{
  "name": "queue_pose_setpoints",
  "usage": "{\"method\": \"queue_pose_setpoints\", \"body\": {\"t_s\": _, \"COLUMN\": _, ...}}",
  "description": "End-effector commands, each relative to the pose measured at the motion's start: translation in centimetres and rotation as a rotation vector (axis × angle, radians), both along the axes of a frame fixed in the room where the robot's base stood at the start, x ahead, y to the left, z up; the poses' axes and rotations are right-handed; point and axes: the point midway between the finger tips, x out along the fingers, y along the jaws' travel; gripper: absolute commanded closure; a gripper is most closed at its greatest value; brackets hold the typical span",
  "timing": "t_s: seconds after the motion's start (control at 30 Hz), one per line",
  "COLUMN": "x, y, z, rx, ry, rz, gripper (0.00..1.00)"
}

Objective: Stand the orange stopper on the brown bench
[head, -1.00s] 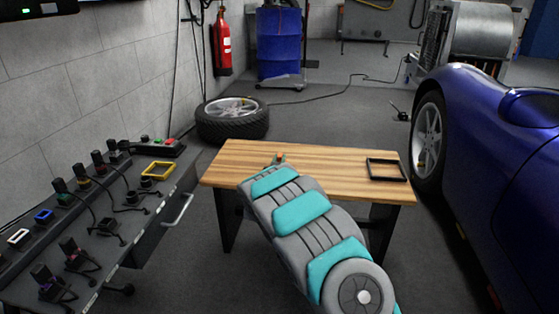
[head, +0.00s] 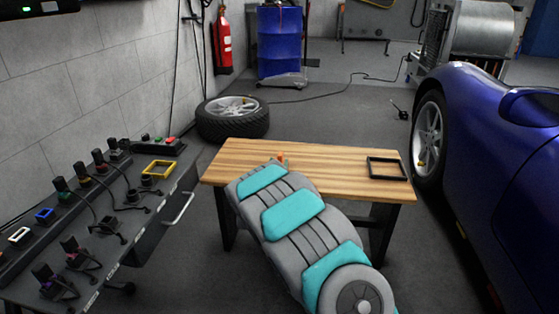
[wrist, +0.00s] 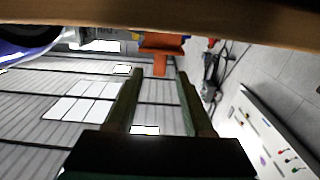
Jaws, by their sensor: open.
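The orange stopper (head: 281,158) shows above the far end of my arm in the head view, on the brown bench (head: 330,168). In the wrist view, which looks inverted, the stopper (wrist: 162,42) stands with its wide part against the brown bench (wrist: 90,14) and its narrow stem pointing away from it. My gripper (wrist: 159,74) is open and empty. Its fingertips lie on either side of the line to the stem, with gaps at both sides. In the head view my arm hides the gripper and part of the bench top.
A black rectangular frame (head: 387,168) lies at the bench's right end. A dark cart (head: 150,215) with several plugs and a yellow frame (head: 160,170) stands left. A blue car (head: 490,170) is close on the right. A loose wheel (head: 232,119) lies behind the bench.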

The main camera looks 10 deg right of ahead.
Motion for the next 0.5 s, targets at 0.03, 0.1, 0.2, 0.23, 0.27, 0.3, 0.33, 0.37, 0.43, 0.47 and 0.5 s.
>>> {"method": "queue_pose_setpoints", "body": {"t_s": 0.03, "x": -0.9, "y": 0.4, "z": -0.2, "rx": -0.001, "ry": 0.006, "rz": 0.002, "gripper": 0.48}}
{"method": "queue_pose_setpoints", "body": {"t_s": 0.1, "x": -2.1, "y": 0.8, "z": -0.1, "rx": -0.002, "ry": 0.005, "rz": 0.002, "gripper": 0.48}}
{"method": "queue_pose_setpoints", "body": {"t_s": 0.2, "x": -3.7, "y": 1.3, "z": 0.0, "rx": -0.003, "ry": 0.002, "rz": 0.003, "gripper": 0.48}}
{"method": "queue_pose_setpoints", "body": {"t_s": 0.23, "x": -4.2, "y": 1.4, "z": 0.0, "rx": -0.003, "ry": 0.003, "rz": 0.003, "gripper": 0.48}}
{"method": "queue_pose_setpoints", "body": {"t_s": 0.27, "x": -4.6, "y": 1.6, "z": 0.0, "rx": -0.002, "ry": 0.003, "rz": 0.003, "gripper": 0.48}}
{"method": "queue_pose_setpoints", "body": {"t_s": 0.3, "x": -5.1, "y": 1.8, "z": 0.0, "rx": -0.001, "ry": 0.003, "rz": 0.003, "gripper": 0.48}}
{"method": "queue_pose_setpoints", "body": {"t_s": 0.33, "x": -5.5, "y": 1.9, "z": 0.0, "rx": 0.0, "ry": 0.002, "rz": 0.003, "gripper": 0.48}}
{"method": "queue_pose_setpoints", "body": {"t_s": 0.37, "x": -5.8, "y": 2.0, "z": -0.1, "rx": 0.0, "ry": 0.003, "rz": 0.002, "gripper": 0.48}}
{"method": "queue_pose_setpoints", "body": {"t_s": 0.43, "x": -6.5, "y": 2.1, "z": -0.2, "rx": -0.001, "ry": 0.004, "rz": 0.001, "gripper": 0.48}}
{"method": "queue_pose_setpoints", "body": {"t_s": 0.47, "x": -6.7, "y": 2.1, "z": -0.2, "rx": -0.001, "ry": 0.004, "rz": 0.0, "gripper": 0.48}}
{"method": "queue_pose_setpoints", "body": {"t_s": 0.5, "x": -6.9, "y": 2.2, "z": -0.2, "rx": -0.001, "ry": 0.003, "rz": 0.0, "gripper": 0.48}}
